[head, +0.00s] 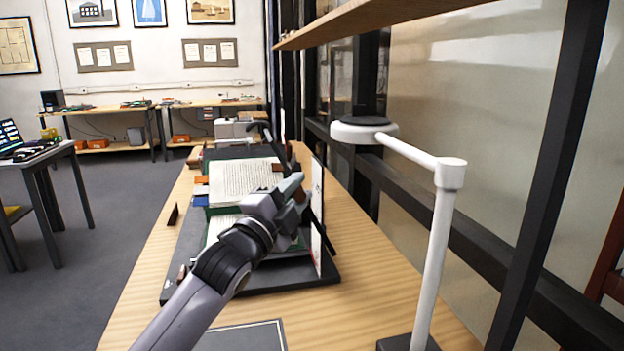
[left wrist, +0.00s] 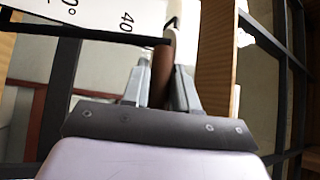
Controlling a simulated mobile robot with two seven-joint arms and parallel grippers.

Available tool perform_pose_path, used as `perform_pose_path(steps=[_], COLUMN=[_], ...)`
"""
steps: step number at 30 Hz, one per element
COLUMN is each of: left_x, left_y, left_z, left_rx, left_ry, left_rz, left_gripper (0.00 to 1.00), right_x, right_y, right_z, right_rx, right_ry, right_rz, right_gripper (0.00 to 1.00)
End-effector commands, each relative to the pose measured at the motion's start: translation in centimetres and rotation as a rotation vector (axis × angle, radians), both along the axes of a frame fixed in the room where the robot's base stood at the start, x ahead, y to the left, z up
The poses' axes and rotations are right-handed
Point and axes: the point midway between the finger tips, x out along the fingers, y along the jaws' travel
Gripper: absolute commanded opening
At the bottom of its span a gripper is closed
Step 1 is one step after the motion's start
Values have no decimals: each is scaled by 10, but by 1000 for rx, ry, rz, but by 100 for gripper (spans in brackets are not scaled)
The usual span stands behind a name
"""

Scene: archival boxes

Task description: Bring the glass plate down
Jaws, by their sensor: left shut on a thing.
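An open book (head: 243,180) lies on a black stand (head: 300,280) on the wooden table. A white scale plate (head: 317,188) stands upright at the stand's right side; its degree marks show in the left wrist view (left wrist: 95,20). My left gripper (head: 298,190) is at the stand's right side, near this plate. In the left wrist view its fingers (left wrist: 161,85) are shut on a brown handle (left wrist: 162,62). A dark curved arm (head: 268,140) rises behind the gripper. I cannot make out the clear glass plate itself. My right gripper is out of view.
A white lamp (head: 364,131) on a post (head: 440,240) stands close on the right. A wooden shelf (head: 370,22) hangs above. A grey mat (head: 245,338) lies at the near edge. The wooden table (head: 375,290) is bare between stand and lamp.

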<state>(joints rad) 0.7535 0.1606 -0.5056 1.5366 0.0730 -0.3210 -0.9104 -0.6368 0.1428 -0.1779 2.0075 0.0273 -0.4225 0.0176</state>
Motion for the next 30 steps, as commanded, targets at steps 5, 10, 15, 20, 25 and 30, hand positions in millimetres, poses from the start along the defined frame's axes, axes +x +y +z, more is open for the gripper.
perform_pose_path(steps=[5, 10, 15, 20, 25, 30], left_x=[-2, -2, -2, -2, -2, -3], left_y=[8, 10, 10, 10, 10, 10], left_z=[-6, -7, -8, -8, -8, -7], left_rx=[8, 6, 7, 6, 5, 3], left_ry=[2, 1, 2, 4, 2, 1], left_rz=[4, 4, 4, 4, 3, 2], left_gripper=[0, 0, 0, 37, 48, 48], right_x=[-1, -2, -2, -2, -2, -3], right_y=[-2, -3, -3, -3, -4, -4], right_z=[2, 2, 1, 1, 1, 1], right_rx=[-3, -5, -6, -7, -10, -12], right_ry=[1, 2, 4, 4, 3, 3], right_rz=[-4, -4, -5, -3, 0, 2], right_gripper=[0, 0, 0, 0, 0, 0])
